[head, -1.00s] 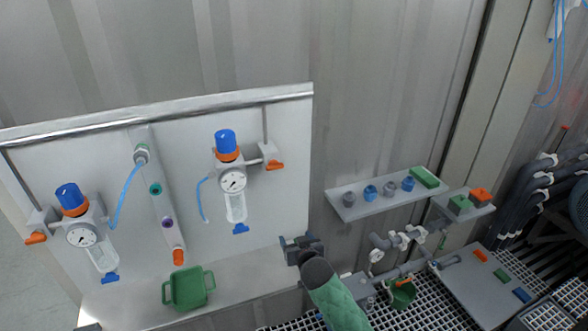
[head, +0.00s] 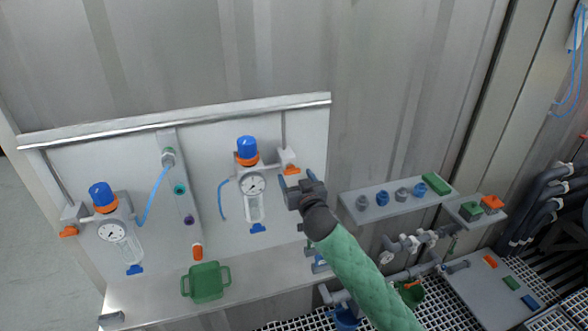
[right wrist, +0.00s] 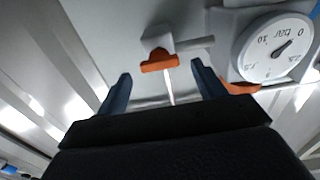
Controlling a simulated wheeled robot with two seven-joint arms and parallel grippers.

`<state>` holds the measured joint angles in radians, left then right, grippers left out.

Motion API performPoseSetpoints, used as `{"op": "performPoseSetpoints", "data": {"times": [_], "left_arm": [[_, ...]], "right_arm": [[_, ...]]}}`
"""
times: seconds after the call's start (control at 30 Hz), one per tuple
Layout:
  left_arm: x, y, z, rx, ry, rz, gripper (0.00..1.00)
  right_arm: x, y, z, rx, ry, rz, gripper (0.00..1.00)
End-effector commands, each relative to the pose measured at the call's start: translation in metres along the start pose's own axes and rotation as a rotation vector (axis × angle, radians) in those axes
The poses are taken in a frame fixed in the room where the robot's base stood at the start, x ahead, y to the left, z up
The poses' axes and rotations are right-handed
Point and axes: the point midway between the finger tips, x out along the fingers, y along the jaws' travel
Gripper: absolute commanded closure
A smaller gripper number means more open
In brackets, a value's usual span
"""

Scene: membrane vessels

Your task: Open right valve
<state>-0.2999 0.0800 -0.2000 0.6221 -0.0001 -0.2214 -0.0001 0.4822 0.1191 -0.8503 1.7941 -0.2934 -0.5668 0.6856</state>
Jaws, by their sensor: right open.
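The right valve has an orange handle (head: 291,171) on a white body (head: 287,157), at the upper right of the white panel, beside the right pressure regulator (head: 250,184). In the right wrist view the orange handle (right wrist: 160,63) shows ahead, between and beyond the two fingertips. My right gripper (head: 296,184) is open and empty, just below and right of the handle in the head view; its fingers also show in the right wrist view (right wrist: 162,80). I see no contact with the handle. The left valve's orange handle (head: 69,231) is at the panel's left. My left gripper is not in view.
The regulator's gauge (right wrist: 275,50) is close to the right finger in the wrist view. A green tray (head: 206,282) sits on the ledge below. A shelf (head: 385,207) with blue and grey fittings is on the wall to the right.

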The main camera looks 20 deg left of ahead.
Motion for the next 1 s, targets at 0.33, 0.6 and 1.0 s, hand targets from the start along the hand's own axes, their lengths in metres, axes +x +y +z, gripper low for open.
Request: {"op": "performPoseSetpoints", "data": {"times": [0.33,0.6,1.0], "left_arm": [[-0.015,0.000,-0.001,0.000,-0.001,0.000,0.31],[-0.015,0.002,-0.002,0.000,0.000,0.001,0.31],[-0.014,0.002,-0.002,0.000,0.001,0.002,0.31]], "right_arm": [[0.027,0.000,0.000,0.001,0.000,-0.001,0.31],[0.028,0.000,0.001,0.001,-0.001,0.000,0.33],[0.028,0.000,0.001,-0.005,-0.001,0.000,0.76]]}}
